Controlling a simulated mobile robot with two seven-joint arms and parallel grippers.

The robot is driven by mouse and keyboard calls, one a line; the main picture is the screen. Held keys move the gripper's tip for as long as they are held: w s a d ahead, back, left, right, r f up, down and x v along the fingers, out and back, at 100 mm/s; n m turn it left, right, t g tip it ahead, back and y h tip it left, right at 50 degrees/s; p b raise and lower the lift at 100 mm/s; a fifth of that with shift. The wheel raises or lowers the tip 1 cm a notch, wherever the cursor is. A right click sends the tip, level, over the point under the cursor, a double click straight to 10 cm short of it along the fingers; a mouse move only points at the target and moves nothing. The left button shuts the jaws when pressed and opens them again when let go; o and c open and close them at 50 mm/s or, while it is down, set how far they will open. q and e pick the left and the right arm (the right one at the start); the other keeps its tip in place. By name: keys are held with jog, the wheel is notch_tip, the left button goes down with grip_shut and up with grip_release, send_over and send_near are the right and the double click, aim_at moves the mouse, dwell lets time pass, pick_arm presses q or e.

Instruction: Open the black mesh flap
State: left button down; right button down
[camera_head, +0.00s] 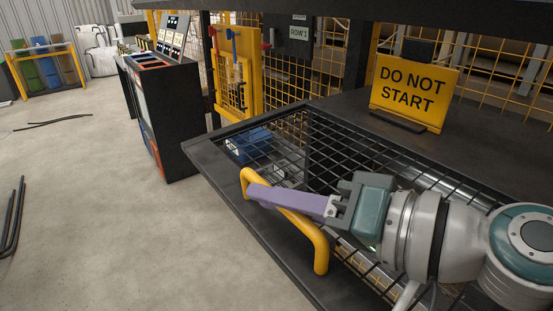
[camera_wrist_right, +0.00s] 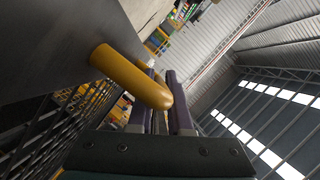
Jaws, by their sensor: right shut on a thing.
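The black mesh flap (camera_head: 335,150) has a dark solid frame and a grid of thin black bars. It lies across the machine front, and I cannot tell whether it is raised at all. A yellow bar handle (camera_head: 317,250) is fixed along its near edge. My right gripper (camera_head: 262,194) reaches in from the right with its long purple fingers shut on the yellow handle. In the right wrist view the handle (camera_wrist_right: 125,75) runs between the purple fingers. My arm and gripper hide part of the flap's right side. My left gripper is not in view.
A yellow "DO NOT START" sign (camera_head: 415,92) stands on the dark ledge behind the flap. A blue object (camera_head: 248,145) shows through the mesh. A black control cabinet (camera_head: 165,115) stands at the left. The concrete floor (camera_head: 110,220) in front is mostly clear, with dark rods at the far left.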

aim_at(275, 230)
jog(key=shift+n+h, duration=0.3)
jog(key=shift+n, duration=0.4)
notch_tip(275, 230, down, 5)
jog(key=b, duration=0.4)
jog(key=shift+s+a+f+b, duration=0.1)
jog(key=shift+f+b, duration=0.05)
jog(key=shift+b, duration=0.2)
jog(key=c, duration=0.8)
grip_release()
jog(key=shift+c, duration=0.2)
jog(key=v, duration=0.8)
jog(key=shift+s+d, duration=0.2)
jog(key=shift+s, duration=0.05)
jog(key=shift+s+d+r+b, duration=0.3)
jog(key=shift+s+d+r, duration=0.05)
jog(key=shift+d, duration=0.15)
